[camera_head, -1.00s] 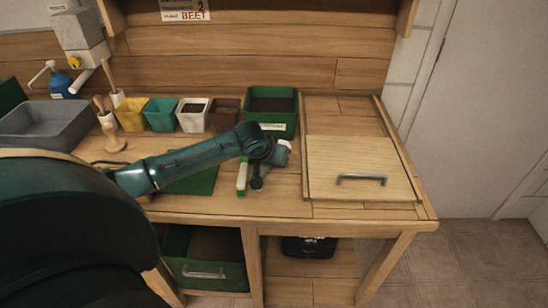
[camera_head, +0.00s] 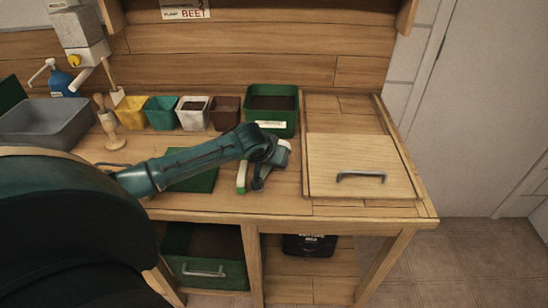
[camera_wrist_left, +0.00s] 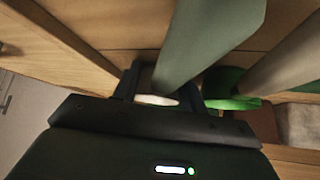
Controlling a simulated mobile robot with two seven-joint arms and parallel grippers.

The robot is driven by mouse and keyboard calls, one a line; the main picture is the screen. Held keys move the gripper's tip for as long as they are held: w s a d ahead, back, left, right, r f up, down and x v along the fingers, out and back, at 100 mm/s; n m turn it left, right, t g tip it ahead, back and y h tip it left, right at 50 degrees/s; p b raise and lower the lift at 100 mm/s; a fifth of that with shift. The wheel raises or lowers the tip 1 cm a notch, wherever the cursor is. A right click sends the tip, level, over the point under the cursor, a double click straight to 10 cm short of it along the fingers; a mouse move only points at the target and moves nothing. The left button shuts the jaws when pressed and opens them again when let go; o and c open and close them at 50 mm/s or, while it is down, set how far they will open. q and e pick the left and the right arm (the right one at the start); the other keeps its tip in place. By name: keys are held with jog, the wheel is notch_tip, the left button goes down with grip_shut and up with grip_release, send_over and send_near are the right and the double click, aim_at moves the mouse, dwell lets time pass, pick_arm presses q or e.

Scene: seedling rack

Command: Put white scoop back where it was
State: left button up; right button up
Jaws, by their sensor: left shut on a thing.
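My left gripper (camera_head: 257,184) is low over the bench front, just left of the pale wooden board. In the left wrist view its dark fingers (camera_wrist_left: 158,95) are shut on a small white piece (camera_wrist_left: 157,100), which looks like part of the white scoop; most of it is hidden. In the head view a narrow white piece with a green end (camera_head: 242,178) shows right beside the gripper, at the right edge of a dark green mat (camera_head: 203,181). Whether it is the held thing I cannot tell. My right gripper is not in view.
A row of coloured pots (camera_head: 162,113) and a green planter (camera_head: 271,92) with soil stand behind my arm. The pale board (camera_head: 362,155) with a metal handle lies on the right. A grey tub (camera_head: 45,125) and a wooden dibber (camera_head: 107,130) are on the left.

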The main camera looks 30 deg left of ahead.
pick_arm(q)
jog(key=shift+s+d+f, duration=0.1)
jog(key=shift+s+f, duration=0.25)
jog(key=shift+f, duration=0.4)
jog(key=o, duration=1.1)
jog(key=shift+g, duration=0.3)
jog(key=shift+o, duration=0.2)
jog(key=shift+s+r, duration=0.1)
jog(key=shift+r, duration=0.1)
jog(key=v, duration=1.3)
jog(key=shift+d+r+p, duration=0.25)
jog(key=shift+r+p, duration=0.05)
jog(key=shift+r, duration=0.1)
jog(key=shift+f, duration=0.1)
